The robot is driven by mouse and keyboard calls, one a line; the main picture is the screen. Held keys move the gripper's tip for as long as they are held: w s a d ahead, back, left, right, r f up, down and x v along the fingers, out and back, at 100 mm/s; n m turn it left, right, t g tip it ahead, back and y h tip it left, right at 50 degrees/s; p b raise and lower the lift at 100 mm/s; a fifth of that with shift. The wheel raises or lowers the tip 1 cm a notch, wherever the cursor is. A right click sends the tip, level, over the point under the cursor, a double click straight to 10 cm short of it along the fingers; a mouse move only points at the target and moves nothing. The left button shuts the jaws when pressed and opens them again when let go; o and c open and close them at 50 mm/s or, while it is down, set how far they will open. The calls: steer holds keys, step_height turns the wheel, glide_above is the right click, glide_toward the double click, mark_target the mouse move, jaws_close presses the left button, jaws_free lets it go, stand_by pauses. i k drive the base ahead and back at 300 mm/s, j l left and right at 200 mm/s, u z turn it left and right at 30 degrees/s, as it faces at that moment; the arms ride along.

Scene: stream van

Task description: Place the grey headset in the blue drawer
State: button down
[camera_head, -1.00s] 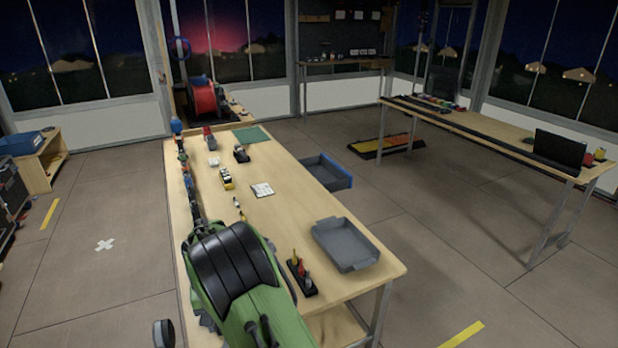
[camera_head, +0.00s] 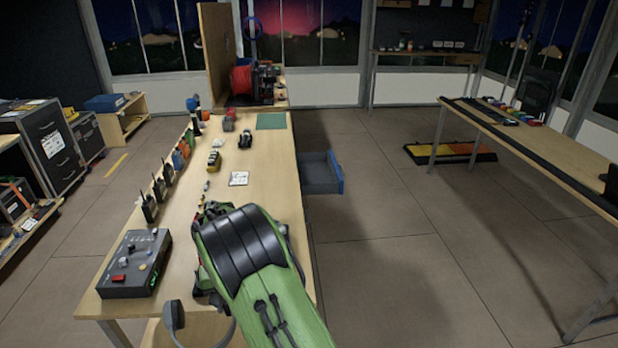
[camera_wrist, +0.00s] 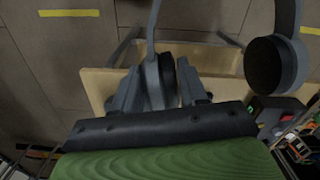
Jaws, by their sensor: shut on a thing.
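The grey headset (camera_wrist: 273,62) hangs from my gripper (camera_wrist: 160,70). In the wrist view the fingers are shut around one grey ear cup, and the band leads up out of the picture to the other dark-padded cup at right. In the head view one cup of the headset (camera_head: 174,314) shows left of my green arm; my arm hides the fingers. The blue drawer (camera_head: 338,172) is pulled out from the right side of the long table, with a blue front and a grey tray-like inside that looks empty. It is well beyond my gripper.
The wooden table (camera_head: 265,160) carries a grey control box (camera_head: 135,264), several radios (camera_head: 158,190), a white card (camera_head: 239,178) and a green mat (camera_head: 271,121).

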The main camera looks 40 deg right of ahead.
mark_target(314, 176)
steer(key=l+u, duration=0.15)
steer(key=l, duration=0.35)
steer(key=l+u, duration=0.1)
steer(key=l, duration=0.45)
steer(key=k+l+u, duration=0.15)
steer(key=l, duration=0.35)
steer(key=k+l+u, duration=0.15)
steer(key=l, duration=0.35)
steer(key=l+u, duration=0.15)
steer(key=l, duration=0.35)
steer(key=i+l+u, duration=0.1)
steer(key=l, duration=0.3)
steer(key=i+l+u, duration=0.1)
steer(key=i+l, duration=0.15)
steer(key=l, duration=0.15)
steer(key=i+l+u, duration=0.1)
steer(key=l, duration=0.3)
steer(key=i+l+u, duration=0.1)
steer(key=l, duration=0.3)
steer(key=i+l+u, duration=0.1)
steer(key=l, duration=0.35)
steer(key=i+l+u, duration=0.1)
steer(key=l, duration=0.3)
steer(key=i+l+u, duration=0.4)
steer(key=i+l, duration=0.45)
